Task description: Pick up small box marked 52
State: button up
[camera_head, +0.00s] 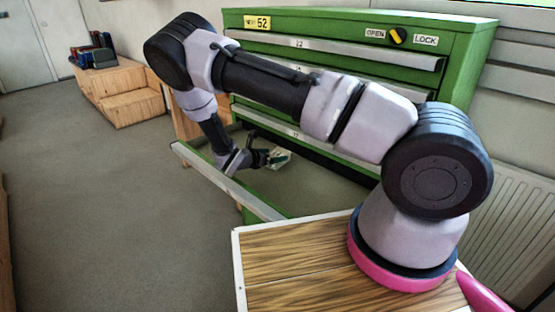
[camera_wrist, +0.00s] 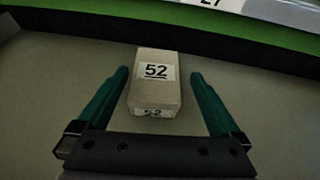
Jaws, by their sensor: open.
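The small box marked 52 (camera_wrist: 157,92) is light brown with white labels in the wrist view. It lies on the grey floor of an open drawer. My gripper (camera_wrist: 158,82) is open, with one green finger on each side of the box and a visible gap on both sides. The fingers are not closed on it. In the head view my gripper (camera_head: 268,158) reaches down into the pulled-out drawer (camera_head: 228,182) of the green cabinet. A small pale item (camera_head: 281,160) shows beside the gripper there; its label cannot be read.
The green cabinet (camera_head: 462,62) has a yellow 52 plate and an open/lock knob (camera_head: 397,36). Its upper drawers are shut. The open drawer's front wall and green edge (camera_wrist: 230,30) border the space around my gripper. Wooden boxes (camera_head: 120,90) stand at the back left; the floor between is clear.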

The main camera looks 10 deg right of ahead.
aim_at(281, 154)
jog(key=x, duration=0.6)
jog(key=shift+w+f, duration=0.35)
jog(key=shift+f, duration=0.1)
jog(key=c, duration=1.3)
jog(key=shift+r, duration=0.15)
